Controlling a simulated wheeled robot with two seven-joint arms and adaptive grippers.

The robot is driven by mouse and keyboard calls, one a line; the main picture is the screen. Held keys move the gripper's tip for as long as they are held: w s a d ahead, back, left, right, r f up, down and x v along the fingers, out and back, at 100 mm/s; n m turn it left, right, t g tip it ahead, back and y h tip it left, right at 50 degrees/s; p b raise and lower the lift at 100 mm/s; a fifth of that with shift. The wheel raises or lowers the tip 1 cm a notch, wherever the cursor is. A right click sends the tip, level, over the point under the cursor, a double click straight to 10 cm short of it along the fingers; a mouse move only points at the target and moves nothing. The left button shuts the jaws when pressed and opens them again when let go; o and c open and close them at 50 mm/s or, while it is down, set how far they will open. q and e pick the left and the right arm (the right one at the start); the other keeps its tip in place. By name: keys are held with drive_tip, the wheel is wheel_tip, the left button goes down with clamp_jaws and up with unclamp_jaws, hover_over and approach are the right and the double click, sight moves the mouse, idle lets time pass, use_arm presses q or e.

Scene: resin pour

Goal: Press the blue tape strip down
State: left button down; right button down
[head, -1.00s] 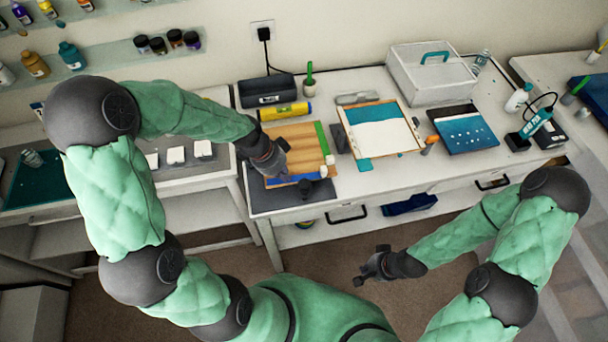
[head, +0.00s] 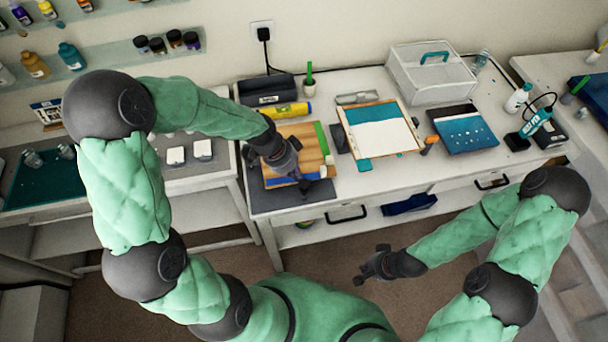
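The wooden board (head: 313,142) lies on a dark mat (head: 262,198) on the white bench. A blue tape strip (head: 281,182) runs along the board's front edge, and a green strip (head: 321,139) runs along its right side. My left gripper (head: 301,181) points down over the front part of the board, at the blue strip, and hides part of it. I cannot tell whether it touches the strip or whether its fingers are open. My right gripper (head: 364,275) hangs in front of the bench, away from the board, with its fingers apart and nothing between them.
A yellow level (head: 287,111) and a dark box (head: 266,90) stand behind the board. A framed panel (head: 383,131), a blue tray (head: 464,132) and a white case (head: 432,75) are to the right. White blocks (head: 176,155) lie on the left bench.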

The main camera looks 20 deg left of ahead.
sight(312, 176)
use_arm(q)
drive_tip(key=shift+w+d, duration=0.1)
drive_tip(key=shift+d, duration=0.05)
drive_tip(key=shift+w+d+r, duration=0.1)
drive_tip(key=shift+w+d, duration=0.35)
drive_tip(key=shift+d, duration=0.25)
drive_tip(key=shift+d, duration=0.15)
drive_tip(key=shift+w+d, duration=0.5)
drive_tip(key=shift+d, duration=0.3)
drive_tip(key=shift+r+p, duration=1.65)
drive_tip(key=shift+r, duration=0.8)
